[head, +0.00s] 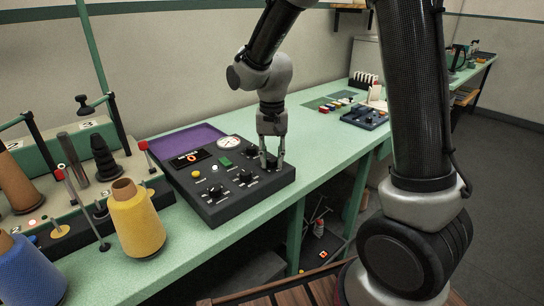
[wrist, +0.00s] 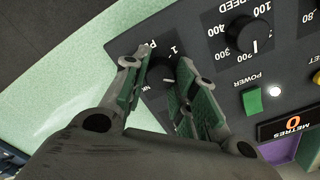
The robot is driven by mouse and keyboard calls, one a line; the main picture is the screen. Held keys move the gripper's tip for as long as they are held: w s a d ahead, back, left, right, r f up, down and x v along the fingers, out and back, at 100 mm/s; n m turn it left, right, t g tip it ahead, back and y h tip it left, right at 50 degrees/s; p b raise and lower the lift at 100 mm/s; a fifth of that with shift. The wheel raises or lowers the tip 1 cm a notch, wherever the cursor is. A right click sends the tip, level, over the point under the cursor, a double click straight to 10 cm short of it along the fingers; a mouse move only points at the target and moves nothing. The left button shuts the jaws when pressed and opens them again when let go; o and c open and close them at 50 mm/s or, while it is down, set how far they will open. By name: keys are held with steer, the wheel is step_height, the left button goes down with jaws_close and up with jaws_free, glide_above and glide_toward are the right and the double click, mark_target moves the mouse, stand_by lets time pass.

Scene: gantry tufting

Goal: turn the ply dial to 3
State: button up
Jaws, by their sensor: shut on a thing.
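The ply dial (wrist: 160,72) is a dark round knob on the black control box (head: 215,211), at the panel's right end in the head view. My gripper (head: 272,164) points down over it. In the wrist view, my gripper (wrist: 158,88) has a finger on each side of the knob, shut on it. I cannot tell which number the dial points to.
The speed dial (wrist: 249,36) and the green power button (wrist: 252,101) sit close to my gripper. A yellow yarn cone (head: 137,220) stands left of the box. The green bench (head: 318,136) is clear just to the right of the box.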

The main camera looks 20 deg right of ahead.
mark_target(272, 159)
steer(key=m, duration=0.5)
steer(key=shift+m, duration=0.3)
steer(key=m, duration=0.4)
steer(key=shift+m, duration=0.3)
steer(key=o, duration=1.1)
steer(key=shift+c, duration=0.2)
step_height(272, 159, up, 12)
